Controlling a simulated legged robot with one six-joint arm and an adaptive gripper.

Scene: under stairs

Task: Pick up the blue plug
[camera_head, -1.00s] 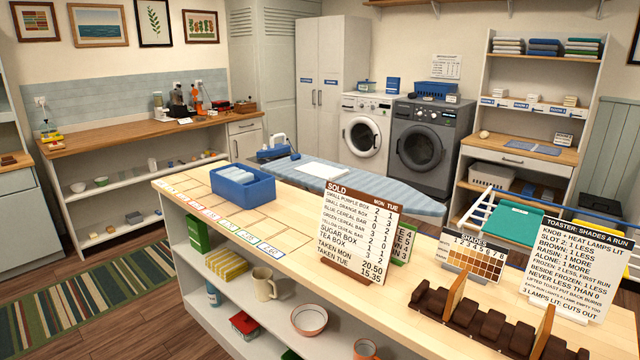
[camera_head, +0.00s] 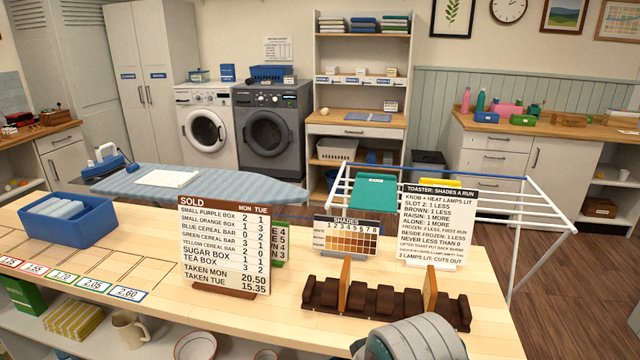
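I cannot make out a blue plug in the current view. A blue tub (camera_head: 70,232) with pale rolls in it stands on the left of the near wooden counter (camera_head: 330,318). A blue and white iron (camera_head: 107,163) rests at the left end of the ironing board (camera_head: 215,187). A rounded grey part, which looks like my arm, shows at the bottom edge, right of centre. My gripper's fingers are not in view.
A SOLD board (camera_head: 224,246), a SHADES card (camera_head: 346,240), a toaster notice (camera_head: 438,227) and a dark slotted rack (camera_head: 385,305) stand on the counter. A white drying rack (camera_head: 535,215) is behind. Bare floor (camera_head: 570,290) shows at right.

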